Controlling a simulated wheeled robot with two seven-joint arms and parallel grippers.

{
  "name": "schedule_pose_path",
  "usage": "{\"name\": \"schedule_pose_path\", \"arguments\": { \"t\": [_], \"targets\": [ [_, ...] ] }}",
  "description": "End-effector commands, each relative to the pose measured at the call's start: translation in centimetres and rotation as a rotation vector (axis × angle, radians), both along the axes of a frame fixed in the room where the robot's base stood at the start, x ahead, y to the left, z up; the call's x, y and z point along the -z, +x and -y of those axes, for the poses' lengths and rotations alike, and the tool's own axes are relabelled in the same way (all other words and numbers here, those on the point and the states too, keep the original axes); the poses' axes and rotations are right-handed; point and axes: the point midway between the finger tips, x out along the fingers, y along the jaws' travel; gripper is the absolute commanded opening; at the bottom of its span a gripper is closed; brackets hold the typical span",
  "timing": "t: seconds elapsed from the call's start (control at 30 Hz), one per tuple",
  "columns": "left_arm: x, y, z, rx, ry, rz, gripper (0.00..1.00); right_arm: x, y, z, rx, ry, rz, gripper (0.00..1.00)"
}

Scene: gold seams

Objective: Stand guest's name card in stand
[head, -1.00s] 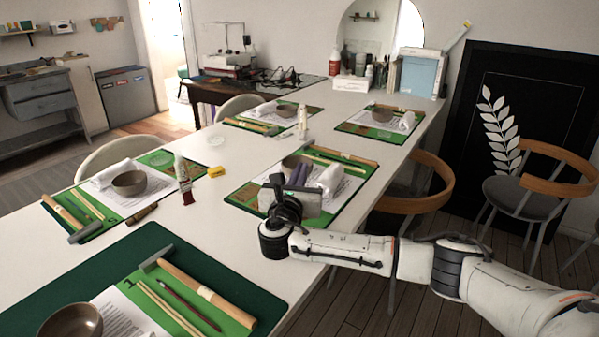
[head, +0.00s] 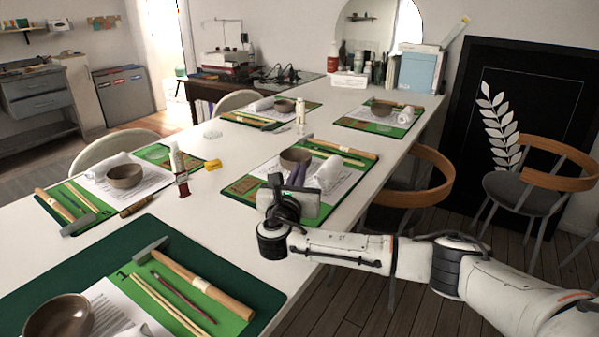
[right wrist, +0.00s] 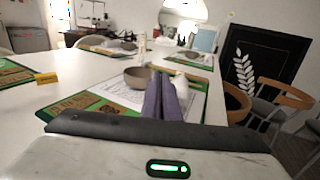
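No name card or stand can be made out for certain. A brown, patterned flat piece (head: 243,186) lies on the left part of the green mat (head: 232,197) by my right gripper. It also shows in the right wrist view (right wrist: 92,104). My right gripper (head: 297,174) is over the mat's near edge, beside the bowl. In the right wrist view its two purple-grey fingers (right wrist: 168,97) lie close together with nothing visible between them. My left gripper is out of view.
A bowl (head: 295,159) and a rolled white cloth (head: 329,174) stand beyond my right gripper. A small bottle (head: 178,160) is to the left. Other set mats line the white table (head: 205,197). A wooden chair (head: 425,180) stands at its right.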

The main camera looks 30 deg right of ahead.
Motion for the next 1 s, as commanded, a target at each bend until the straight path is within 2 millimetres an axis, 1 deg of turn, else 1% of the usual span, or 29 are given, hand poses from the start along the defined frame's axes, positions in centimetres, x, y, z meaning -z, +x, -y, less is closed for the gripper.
{"name": "schedule_pose_path", "arguments": {
  "t": [0.3, 1.0],
  "targets": [
    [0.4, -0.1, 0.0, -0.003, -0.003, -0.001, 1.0, 0.9, -0.1, -0.1, 0.0, 0.001, -0.001, 0.0],
    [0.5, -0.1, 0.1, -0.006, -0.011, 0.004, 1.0, 2.5, -0.2, -0.2, -0.001, 0.001, -0.001, 0.0]
  ]
}}
